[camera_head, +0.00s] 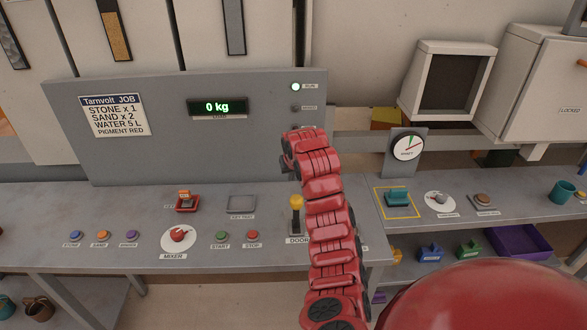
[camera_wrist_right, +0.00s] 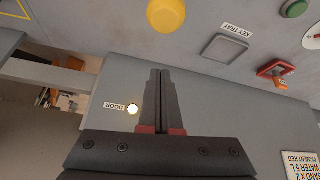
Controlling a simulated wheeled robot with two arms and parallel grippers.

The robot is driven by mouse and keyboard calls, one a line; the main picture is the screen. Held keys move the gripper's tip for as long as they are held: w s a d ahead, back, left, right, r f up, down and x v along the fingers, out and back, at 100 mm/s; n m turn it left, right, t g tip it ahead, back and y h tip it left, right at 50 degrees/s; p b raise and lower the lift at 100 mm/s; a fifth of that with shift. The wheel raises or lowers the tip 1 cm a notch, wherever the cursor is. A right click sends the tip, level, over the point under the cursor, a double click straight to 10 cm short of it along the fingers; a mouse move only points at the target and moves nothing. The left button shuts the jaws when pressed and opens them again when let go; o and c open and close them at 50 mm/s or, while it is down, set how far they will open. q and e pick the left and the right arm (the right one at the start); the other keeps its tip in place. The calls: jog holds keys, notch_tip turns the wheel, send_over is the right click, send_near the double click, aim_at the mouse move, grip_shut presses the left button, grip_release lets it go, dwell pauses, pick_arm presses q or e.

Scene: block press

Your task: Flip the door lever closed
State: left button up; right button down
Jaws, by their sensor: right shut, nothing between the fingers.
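The door lever (camera_head: 297,203) has a yellow knob on a dark stem and stands roughly upright on the console, beside its DOOR label. My right arm partly covers the label. In the right wrist view the yellow knob (camera_wrist_right: 166,15) is at the top edge, beyond the fingertips and apart from them. My right gripper (camera_head: 287,168) is above and slightly left of the knob in the head view, mostly hidden by its own wrist. The right wrist view shows its dark fingers (camera_wrist_right: 160,72) together and empty. My left gripper is not in view.
A lit DOOR lamp (camera_wrist_right: 132,109) is on the grey panel. The key tray (camera_head: 241,204), start button (camera_head: 222,236) and stop button (camera_head: 253,234) are left of the lever. A gauge (camera_head: 406,146) and a teal block (camera_head: 397,197) are on the right bench.

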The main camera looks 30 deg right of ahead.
aim_at(296, 213)
jog(key=shift+s+a+f+p, duration=0.1)
jog(key=shift+s+f+p, duration=0.2)
jog(key=shift+f+p, duration=0.35)
jog(key=shift+s+a+f+p, duration=0.1)
jog(key=shift+s+f+p, duration=0.25)
jog(key=shift+f+p, duration=0.3)
jog(key=shift+s+f+p, duration=0.3)
jog(key=shift+f+p, duration=0.25)
jog(key=shift+f, duration=0.1)
jog(key=shift+f, duration=0.1)
